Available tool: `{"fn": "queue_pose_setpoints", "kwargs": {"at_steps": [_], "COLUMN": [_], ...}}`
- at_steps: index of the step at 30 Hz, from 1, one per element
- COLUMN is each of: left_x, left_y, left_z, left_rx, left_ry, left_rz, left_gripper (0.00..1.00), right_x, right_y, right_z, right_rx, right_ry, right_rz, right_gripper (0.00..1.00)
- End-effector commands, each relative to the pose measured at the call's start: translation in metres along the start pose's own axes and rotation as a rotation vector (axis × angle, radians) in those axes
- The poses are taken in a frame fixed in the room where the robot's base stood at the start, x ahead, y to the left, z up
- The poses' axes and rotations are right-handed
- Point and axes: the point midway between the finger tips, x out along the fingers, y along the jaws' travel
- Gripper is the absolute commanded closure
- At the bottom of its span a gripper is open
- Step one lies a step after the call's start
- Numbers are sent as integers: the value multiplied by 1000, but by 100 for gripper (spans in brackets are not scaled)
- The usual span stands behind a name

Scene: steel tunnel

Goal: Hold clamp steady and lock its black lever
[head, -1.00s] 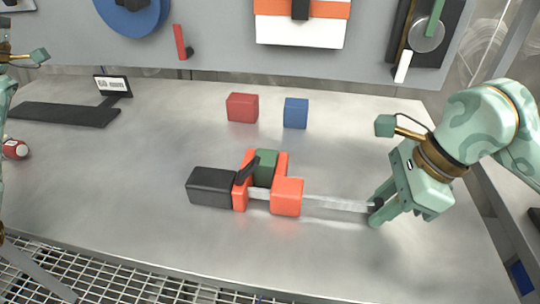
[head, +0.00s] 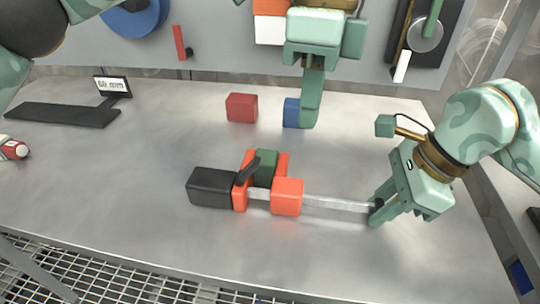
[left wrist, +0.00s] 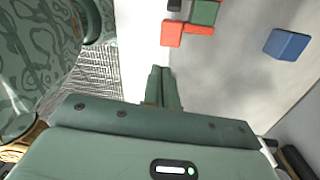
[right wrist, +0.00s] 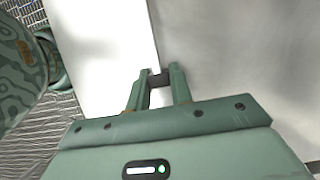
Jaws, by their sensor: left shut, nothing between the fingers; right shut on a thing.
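The clamp lies on the bench, with a black handle (head: 212,188), orange jaws (head: 287,196) and a silver bar (head: 335,204) running right. Its black lever (head: 248,170) is tilted up beside the left jaw. A green block (head: 265,167) sits between the jaws. My right gripper (head: 375,210) is shut on the black end of the bar, which also shows between its fingers in the right wrist view (right wrist: 158,79). My left gripper (head: 309,122) is shut and empty, above and behind the clamp, partly covering the blue block (head: 291,112). An orange jaw shows in the left wrist view (left wrist: 172,33).
A red block (head: 242,107) stands behind the clamp. A black stand with a "60 mm" sign (head: 113,86) and a red-and-white item (head: 14,149) are at the left. A tool panel rises behind. The bench front is clear, with metal grating below.

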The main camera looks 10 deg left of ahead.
Motion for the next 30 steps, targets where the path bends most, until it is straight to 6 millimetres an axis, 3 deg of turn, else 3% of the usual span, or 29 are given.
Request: {"fn": "queue_pose_setpoints", "kwargs": {"at_steps": [3,6,19,30], "left_x": [4,4,9,68], "left_y": [-2,-3,-4,-8], "left_z": [14,21,24,39], "left_rx": [-107,-154,-163,-161], "left_ry": [-176,-240,-252,-250], "left_rz": [-67,-94,-97,-94], "left_gripper": [100,100,100,100], "right_x": [1,1,1,1], "right_y": [0,0,0,0], "right_z": [0,0,0,0], "right_rx": [0,0,0,-1], "right_ry": [1,1,1,0], "right_rz": [2,2,2,2], "right_gripper": [100,100,100,100]}}
